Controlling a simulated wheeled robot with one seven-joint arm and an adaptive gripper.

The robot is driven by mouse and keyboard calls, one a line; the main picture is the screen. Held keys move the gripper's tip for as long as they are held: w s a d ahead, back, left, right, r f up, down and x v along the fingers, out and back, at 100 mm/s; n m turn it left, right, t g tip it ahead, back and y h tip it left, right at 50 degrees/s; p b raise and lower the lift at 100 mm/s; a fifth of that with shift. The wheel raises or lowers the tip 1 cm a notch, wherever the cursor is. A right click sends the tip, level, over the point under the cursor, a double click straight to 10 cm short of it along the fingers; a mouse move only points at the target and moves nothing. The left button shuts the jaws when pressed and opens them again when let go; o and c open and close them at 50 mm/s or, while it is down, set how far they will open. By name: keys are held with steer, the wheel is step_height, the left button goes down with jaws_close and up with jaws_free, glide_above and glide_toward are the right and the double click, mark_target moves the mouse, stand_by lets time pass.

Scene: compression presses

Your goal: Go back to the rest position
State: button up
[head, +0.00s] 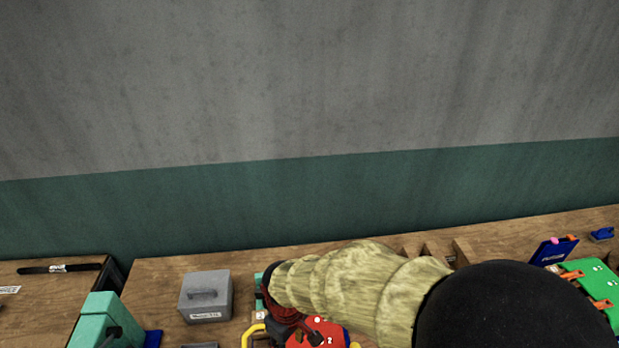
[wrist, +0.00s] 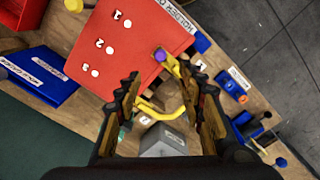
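My gripper (wrist: 160,82) is in the wrist view with its two dark, toothed fingers spread apart. It is open, and I see nothing clamped between them. Beyond the fingers are a yellow bent handle (wrist: 160,110) and a grey box (wrist: 163,141). In the head view my arm reaches out low over the workbench, in a straw-coloured sleeve with a black joint. Its far end is by a red panel (head: 318,329) and is partly hidden there, so the fingers do not show clearly.
A red panel marked 1, 2, 3 (wrist: 128,45) and a blue bin (wrist: 42,78) lie close by. The grey handled box (head: 206,297) and a teal block (head: 100,315) stand left of my arm. A green panel (head: 592,283) is at right. The wall above is clear.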

steer(key=s+d+r+m+t+b, duration=0.1)
steer(key=s+d+m+t+b, duration=0.1)
steer(key=d+b, duration=0.5)
steer(key=s+d+r+m+t+b, duration=0.1)
steer(key=d+m+b, duration=0.4)
steer(key=d, duration=0.5)
steer(key=s+d+r+m+t+b, duration=0.1)
steer(key=s+d+m+t+b, duration=0.1)
steer(key=d+b, duration=0.7)
steer(key=shift+s+d+m+t+b, duration=0.15)
steer(key=shift+s+m+t+b, duration=0.25)
steer(key=shift+s+m, duration=0.6)
steer(key=shift+s, duration=0.1)
